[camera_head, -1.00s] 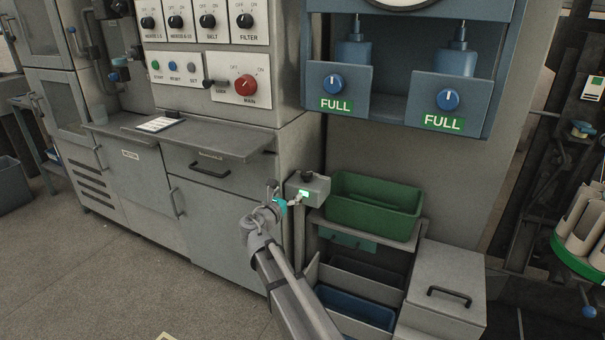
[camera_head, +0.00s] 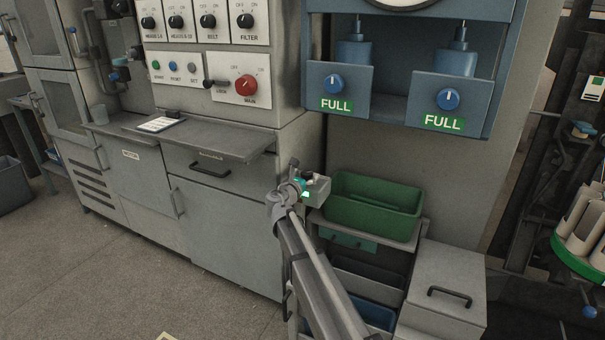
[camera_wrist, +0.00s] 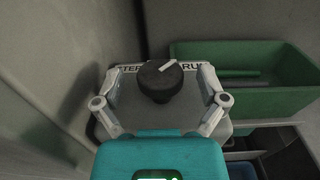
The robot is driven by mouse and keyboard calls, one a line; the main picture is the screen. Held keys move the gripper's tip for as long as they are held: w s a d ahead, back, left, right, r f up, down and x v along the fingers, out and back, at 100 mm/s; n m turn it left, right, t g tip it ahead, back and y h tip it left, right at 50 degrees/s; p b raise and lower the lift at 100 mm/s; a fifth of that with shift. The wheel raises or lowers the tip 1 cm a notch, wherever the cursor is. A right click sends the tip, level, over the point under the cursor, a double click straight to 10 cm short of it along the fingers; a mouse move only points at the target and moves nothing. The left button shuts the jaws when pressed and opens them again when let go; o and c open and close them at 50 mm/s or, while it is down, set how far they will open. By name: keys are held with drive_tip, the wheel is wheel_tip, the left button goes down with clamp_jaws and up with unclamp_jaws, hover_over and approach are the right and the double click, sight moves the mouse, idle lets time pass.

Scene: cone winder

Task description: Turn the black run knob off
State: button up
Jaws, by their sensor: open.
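The black run knob (camera_wrist: 160,82) sits on a small grey box (camera_head: 318,190). In the wrist view its white pointer mark slants to the upper right, towards a partly hidden label that reads "RU". In the head view the knob (camera_head: 307,175) shows as a small dark cap beside my gripper (camera_head: 301,181). In the wrist view my gripper (camera_wrist: 161,82) is open, with one finger on each side of the knob. Gaps show between the fingers and the knob. The teal gripper body hides the near part of the box.
A green bin (camera_head: 372,205) stands just right of the box. A grey cabinet (camera_head: 215,215) with a shelf (camera_head: 215,140) is to the left. A blue unit (camera_head: 390,95) with bottles hangs above right. Open floor (camera_head: 120,260) lies at front left.

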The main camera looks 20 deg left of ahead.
drive_tip(key=shift+w, duration=0.5)
